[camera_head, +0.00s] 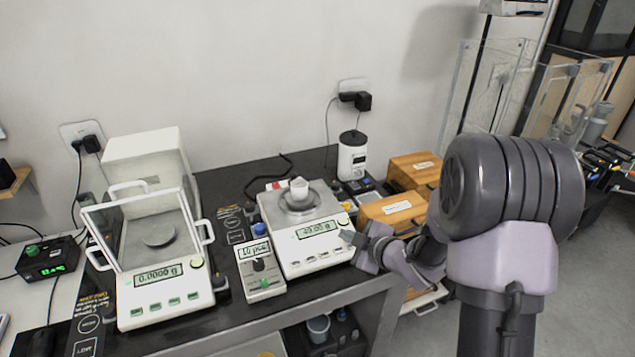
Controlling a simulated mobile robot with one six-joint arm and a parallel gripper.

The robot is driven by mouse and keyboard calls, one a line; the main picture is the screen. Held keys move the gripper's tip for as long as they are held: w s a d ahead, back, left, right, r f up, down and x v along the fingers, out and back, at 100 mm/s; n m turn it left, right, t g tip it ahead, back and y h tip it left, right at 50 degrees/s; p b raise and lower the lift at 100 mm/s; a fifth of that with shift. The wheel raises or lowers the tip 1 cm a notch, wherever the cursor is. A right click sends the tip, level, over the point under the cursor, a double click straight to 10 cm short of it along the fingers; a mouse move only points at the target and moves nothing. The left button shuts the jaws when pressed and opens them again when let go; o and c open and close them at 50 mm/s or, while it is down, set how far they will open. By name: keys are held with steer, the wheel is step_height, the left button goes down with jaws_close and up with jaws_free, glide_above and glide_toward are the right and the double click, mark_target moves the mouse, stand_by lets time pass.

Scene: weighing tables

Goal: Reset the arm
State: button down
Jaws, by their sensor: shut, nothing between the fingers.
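My arm comes in from the right of the head view and folds toward the table. My gripper (357,243) is at its end, just right of the front corner of a white balance (310,257). It is small in the picture and partly seen from behind, shut with nothing held. I cannot tell whether it touches the balance.
An analytical balance (165,305) with a glass shield stands at left. A small grey meter (260,277) sits between the balances. Wooden boxes (392,208) and a white canister (352,157) stand behind my gripper. The black table's (215,325) front edge is close. Open floor lies at right.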

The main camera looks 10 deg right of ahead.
steer(key=s+d+r+m+h, duration=0.2)
steer(key=s+r+m+h, duration=0.15)
steer(key=r, duration=0.25)
steer(key=s+d+r+m+h, duration=0.2)
steer(key=s+d+r+m, duration=0.1)
steer(key=r+m, duration=0.3)
steer(key=s+a+r+m+g, duration=0.1)
steer(key=s+a+m+g, duration=0.1)
steer(key=s, duration=0.6)
steer(key=s+a+r+m+g+y, duration=0.1)
steer(key=s+a+m, duration=0.3)
steer(key=s, duration=0.5)
steer(key=s+a+r+m+g+y, duration=0.1)
steer(key=s+a+r+m+g, duration=0.1)
steer(key=s, duration=0.7)
steer(key=shift+s+a+r+m+g, duration=0.35)
steer(key=shift+a+m, duration=0.4)
steer(key=shift+a, duration=0.35)
